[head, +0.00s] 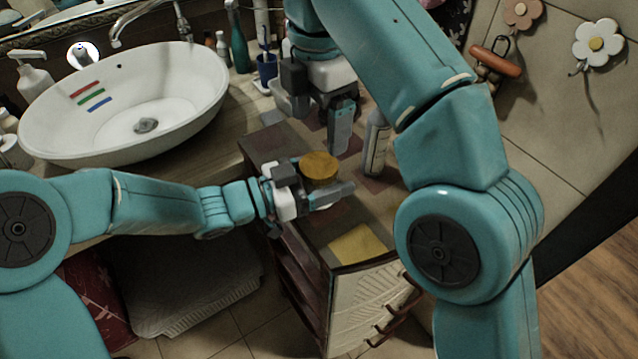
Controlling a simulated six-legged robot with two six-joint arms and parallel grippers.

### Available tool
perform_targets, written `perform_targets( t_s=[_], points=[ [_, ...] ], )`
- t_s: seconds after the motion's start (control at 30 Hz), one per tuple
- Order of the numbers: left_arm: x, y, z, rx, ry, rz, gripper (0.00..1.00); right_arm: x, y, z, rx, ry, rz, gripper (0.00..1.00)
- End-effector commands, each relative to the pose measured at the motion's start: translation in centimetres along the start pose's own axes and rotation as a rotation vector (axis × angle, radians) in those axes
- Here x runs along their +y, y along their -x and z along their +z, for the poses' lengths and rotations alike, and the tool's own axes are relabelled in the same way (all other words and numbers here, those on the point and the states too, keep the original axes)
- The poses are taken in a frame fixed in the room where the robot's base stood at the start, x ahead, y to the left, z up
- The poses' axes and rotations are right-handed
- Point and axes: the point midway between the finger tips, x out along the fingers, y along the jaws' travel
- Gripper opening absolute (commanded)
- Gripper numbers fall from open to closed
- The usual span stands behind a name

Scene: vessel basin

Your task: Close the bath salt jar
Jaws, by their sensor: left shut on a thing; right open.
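The bath salt jar shows mainly as a round, orange-yellow lid or top (320,165) above the cabinet top. Its body is mostly hidden by my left gripper (328,196), which is shut on the jar from the left. I cannot tell whether the lid is fully seated. My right gripper (338,135) hangs from above, open and empty, just behind and slightly right of the jar top, apart from it.
A grey bottle (376,145) stands close to the right of my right gripper. A yellow square (357,245) lies on the front of the cabinet top (275,150). A white basin (125,105) is at left, with bottles (238,45) and a blue cup (267,68) behind.

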Motion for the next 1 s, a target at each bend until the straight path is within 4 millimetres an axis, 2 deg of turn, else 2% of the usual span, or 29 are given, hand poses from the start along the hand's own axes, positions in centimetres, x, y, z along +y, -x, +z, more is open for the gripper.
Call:
perform_targets(
  t_s=[0.27,0.47,0.73,1.0],
  points=[
    [0.0,0.0,0.1,-0.002,0.001,0.001,0.00,0.0,-0.7,0.1,-0.001,-0.002,-0.002,0.87],
    [0.0,0.0,0.1,-0.002,0.001,0.000,0.00,-0.1,-2.9,0.1,0.000,-0.002,-0.004,0.87],
    [0.0,0.0,0.1,-0.002,0.001,0.000,0.00,0.0,-6.7,0.1,-0.001,-0.002,-0.003,0.87],
    [0.0,0.0,0.1,-0.002,0.001,0.000,0.00,0.0,-8.1,0.1,0.000,-0.003,0.000,0.87]
  ],
)
